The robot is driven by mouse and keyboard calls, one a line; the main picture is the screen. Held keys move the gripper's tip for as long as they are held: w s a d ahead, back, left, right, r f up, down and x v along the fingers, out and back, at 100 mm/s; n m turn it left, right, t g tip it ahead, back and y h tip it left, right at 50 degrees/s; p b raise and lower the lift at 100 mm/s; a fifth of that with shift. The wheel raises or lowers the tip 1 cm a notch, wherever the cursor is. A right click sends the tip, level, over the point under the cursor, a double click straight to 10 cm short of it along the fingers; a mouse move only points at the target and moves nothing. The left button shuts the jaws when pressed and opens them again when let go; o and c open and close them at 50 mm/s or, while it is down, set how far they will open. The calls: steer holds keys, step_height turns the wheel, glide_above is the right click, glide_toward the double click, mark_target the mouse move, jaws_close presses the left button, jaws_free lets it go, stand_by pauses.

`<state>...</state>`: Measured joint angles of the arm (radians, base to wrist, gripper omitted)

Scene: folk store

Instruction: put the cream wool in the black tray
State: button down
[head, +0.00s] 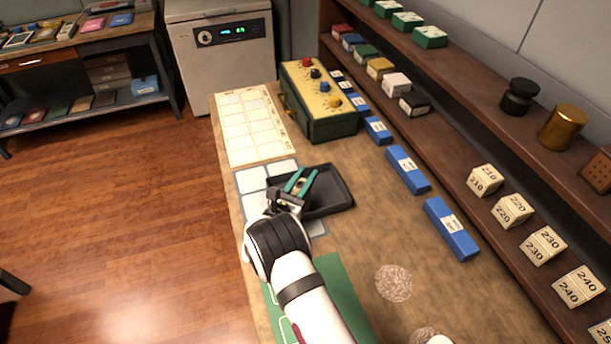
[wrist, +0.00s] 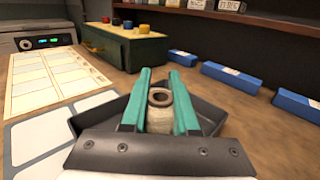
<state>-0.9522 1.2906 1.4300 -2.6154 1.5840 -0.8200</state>
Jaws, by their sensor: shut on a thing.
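My gripper (head: 301,181) reaches over the black tray (head: 341,203) on the bench. In the wrist view my gripper (wrist: 159,84) has its two teal fingers closed on the cream wool (wrist: 160,119), a small pale spool with a hole in its top. The wool stands upright between the fingers, with the black tray (wrist: 207,110) around and behind it. Its lower end is hidden by the gripper body, so I cannot tell whether it touches the tray floor. In the head view the wool is not clearly visible.
A green-and-yellow box with knobs (head: 318,108) stands beyond the tray. Blue blocks (head: 408,169) line the shelf side at right. A cream chart (head: 251,125) lies at back left, a green mat (head: 343,297) nearer.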

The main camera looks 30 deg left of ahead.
steer(key=c, duration=0.7)
jaws_free()
steer(key=shift+f, duration=0.1)
